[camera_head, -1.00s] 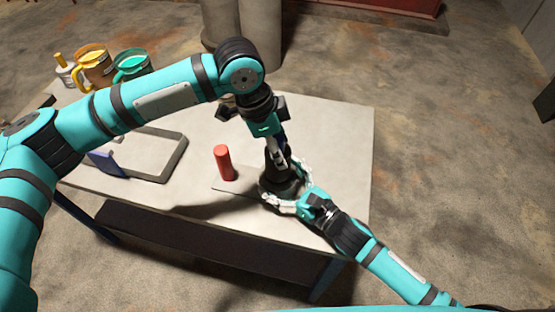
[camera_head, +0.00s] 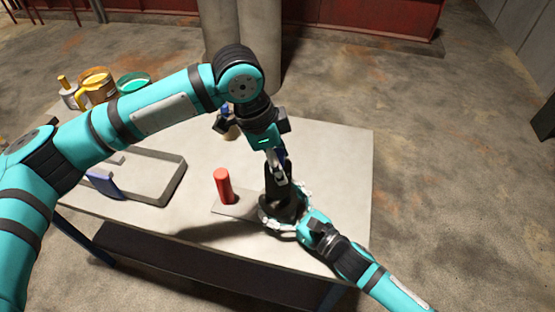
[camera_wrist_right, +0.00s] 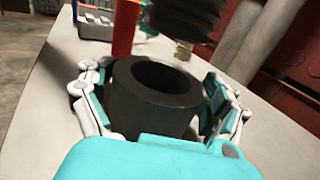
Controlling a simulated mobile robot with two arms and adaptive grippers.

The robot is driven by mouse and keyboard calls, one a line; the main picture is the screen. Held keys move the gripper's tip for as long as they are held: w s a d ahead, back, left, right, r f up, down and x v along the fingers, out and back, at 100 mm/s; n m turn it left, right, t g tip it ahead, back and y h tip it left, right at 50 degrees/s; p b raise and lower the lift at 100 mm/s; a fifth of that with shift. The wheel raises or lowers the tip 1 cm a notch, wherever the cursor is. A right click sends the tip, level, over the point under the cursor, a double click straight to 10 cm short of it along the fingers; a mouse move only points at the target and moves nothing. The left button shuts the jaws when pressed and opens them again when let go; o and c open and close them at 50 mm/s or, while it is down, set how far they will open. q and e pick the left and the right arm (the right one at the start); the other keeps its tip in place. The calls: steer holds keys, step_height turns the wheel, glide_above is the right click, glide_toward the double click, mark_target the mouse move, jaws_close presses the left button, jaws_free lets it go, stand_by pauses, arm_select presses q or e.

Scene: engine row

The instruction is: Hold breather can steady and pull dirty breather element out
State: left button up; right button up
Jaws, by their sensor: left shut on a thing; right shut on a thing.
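The breather can (camera_wrist_right: 150,95) is a dark, thick-walled cylinder standing upright on the table, its round mouth open in the right wrist view. My right gripper (camera_head: 297,222) is shut around it, with a finger on each side in the wrist view. The dirty breather element (camera_head: 277,187) is dark; its ribbed lower part (camera_wrist_right: 185,14) shows above the can at the top of the wrist view, apart from the mouth. My left gripper (camera_head: 277,172) is shut on its upper end from above. In the head view the element overlaps the can, so the gap is hidden there.
A red cylinder (camera_head: 224,187) stands upright on a thin grey plate (camera_head: 232,209), left of the can. A grey-rimmed tray (camera_head: 160,196) lies further left. Yellow and green containers (camera_head: 97,85) stand at the back left. The table's right side (camera_head: 345,170) is clear.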

steer(key=o, duration=1.4)
steer(key=v, duration=1.2)
steer(key=shift+d, duration=0.1)
